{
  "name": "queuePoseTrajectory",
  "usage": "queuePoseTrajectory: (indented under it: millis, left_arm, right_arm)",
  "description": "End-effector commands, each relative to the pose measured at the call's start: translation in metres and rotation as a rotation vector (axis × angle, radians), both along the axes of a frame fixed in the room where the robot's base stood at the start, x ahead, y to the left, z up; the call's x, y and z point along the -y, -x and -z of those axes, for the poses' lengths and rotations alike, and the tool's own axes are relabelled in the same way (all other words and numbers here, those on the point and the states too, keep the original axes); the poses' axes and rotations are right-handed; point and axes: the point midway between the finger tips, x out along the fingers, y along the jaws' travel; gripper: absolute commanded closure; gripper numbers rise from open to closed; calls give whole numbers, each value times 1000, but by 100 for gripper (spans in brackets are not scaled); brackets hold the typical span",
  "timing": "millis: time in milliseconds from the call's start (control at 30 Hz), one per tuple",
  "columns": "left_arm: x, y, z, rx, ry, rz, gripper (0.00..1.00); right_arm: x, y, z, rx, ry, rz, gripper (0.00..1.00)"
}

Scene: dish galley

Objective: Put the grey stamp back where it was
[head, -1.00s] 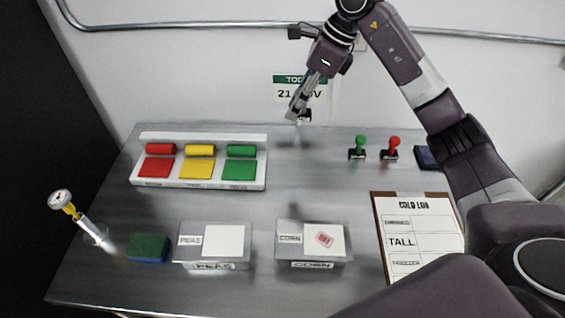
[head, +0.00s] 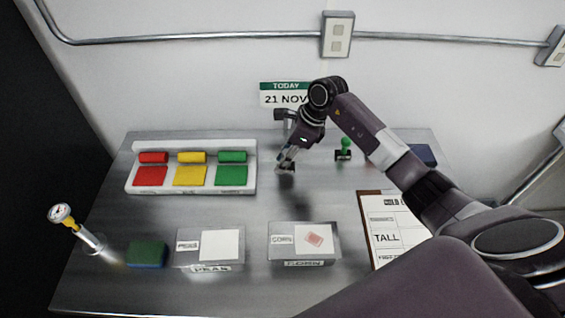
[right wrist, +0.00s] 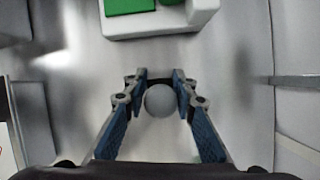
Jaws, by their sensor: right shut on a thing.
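My right gripper (head: 284,164) is over the back middle of the steel table, to the right of the coloured pad tray. It is shut on the grey stamp (head: 285,170), whose dark base shows just below the fingertips. In the right wrist view the stamp's round grey knob (right wrist: 160,100) sits between the two blue-padded fingers (right wrist: 160,95). I cannot tell whether the base touches the table. The green stamp (head: 344,147) stands upright to the right. The red stamp is hidden behind my right arm. My left gripper is not in view.
A white tray (head: 190,143) with red, yellow and green pads is at the back left. A dark blue pad (head: 424,154) is at the back right. Peas (head: 210,247) and corn (head: 304,242) boxes, a sponge (head: 147,253), a thermometer (head: 75,228) and a clipboard (head: 366,215) are nearer the front.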

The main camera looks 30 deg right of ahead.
Motion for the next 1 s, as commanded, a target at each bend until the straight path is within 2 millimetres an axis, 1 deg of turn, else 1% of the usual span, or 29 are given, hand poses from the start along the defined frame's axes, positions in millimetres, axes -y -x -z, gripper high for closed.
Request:
queuePoseTrajectory:
  millis: [33, 100, 167, 367, 533, 567, 700, 1000]
  left_arm:
    - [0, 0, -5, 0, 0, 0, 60]
    - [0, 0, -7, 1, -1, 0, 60]
    - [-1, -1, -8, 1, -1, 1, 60]
    - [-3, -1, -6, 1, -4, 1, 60]
    - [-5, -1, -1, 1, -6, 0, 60]
    - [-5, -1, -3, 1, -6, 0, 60]
    - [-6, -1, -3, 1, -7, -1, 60]
    - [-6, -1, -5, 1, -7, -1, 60]
  right_arm:
    - [-1, 1, 7, -4, -3, 2, 91]
    - [-1, 0, 17, -2, -3, 1, 91]
    - [-1, 0, 21, -1, -2, 1, 91]
    - [0, 0, 22, 1, 1, 0, 91]
    - [0, 0, 27, 1, 1, -1, 91]
    - [0, 0, 25, 1, 0, 0, 72]
    - [0, 0, 25, 0, 0, 0, 58]
    - [0, 0, 24, 1, -1, 0, 58]
